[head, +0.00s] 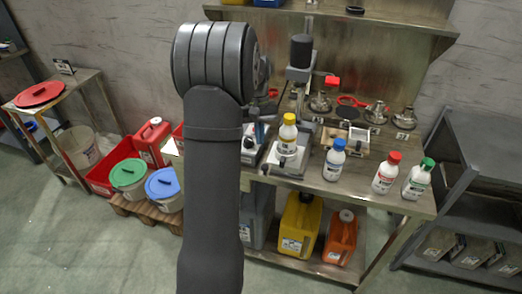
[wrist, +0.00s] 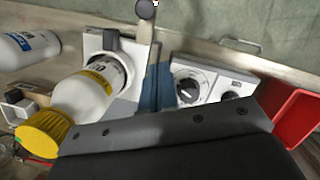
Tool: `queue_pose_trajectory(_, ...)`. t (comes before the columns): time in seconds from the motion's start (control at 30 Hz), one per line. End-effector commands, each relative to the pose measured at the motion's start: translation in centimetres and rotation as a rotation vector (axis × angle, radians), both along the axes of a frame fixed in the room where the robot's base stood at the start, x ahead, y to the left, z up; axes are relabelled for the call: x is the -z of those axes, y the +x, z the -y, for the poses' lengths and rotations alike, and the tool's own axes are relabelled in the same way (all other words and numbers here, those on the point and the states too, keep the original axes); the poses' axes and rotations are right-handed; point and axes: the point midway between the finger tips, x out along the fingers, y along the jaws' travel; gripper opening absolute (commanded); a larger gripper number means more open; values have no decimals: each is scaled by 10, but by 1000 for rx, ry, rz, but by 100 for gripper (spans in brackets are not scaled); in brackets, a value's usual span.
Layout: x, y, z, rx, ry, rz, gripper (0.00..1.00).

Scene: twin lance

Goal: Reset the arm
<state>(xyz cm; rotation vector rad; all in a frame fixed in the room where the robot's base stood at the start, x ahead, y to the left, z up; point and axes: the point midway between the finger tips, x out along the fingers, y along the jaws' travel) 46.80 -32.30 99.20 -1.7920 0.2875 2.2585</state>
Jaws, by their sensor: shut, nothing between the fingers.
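My gripper (wrist: 157,84) is shut and empty in the wrist view, its two blue-grey fingers close together. In the head view my raised arm hides much of it; its end shows just left of a white bottle with a yellow cap (head: 288,134). That bottle stands upright on a white bench device (head: 291,162). In the wrist view the yellow-capped bottle (wrist: 88,98) is beside the fingers, to their left, with a visible gap.
Bottles with blue (head: 334,160), red (head: 386,173) and green (head: 418,179) caps stand along the steel bench (head: 345,187). Metal fittings lie behind them. A red tray (head: 108,172) and lidded buckets are at left. An upper shelf (head: 400,22) overhangs the bench.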

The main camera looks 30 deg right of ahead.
Motion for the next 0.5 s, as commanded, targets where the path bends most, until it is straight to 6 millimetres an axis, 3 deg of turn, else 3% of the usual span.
queue_pose_trajectory(0.2,-43,11,3,-1,-2,3,0)
queue_pose_trajectory(0.5,-63,15,4,-1,0,1,0)
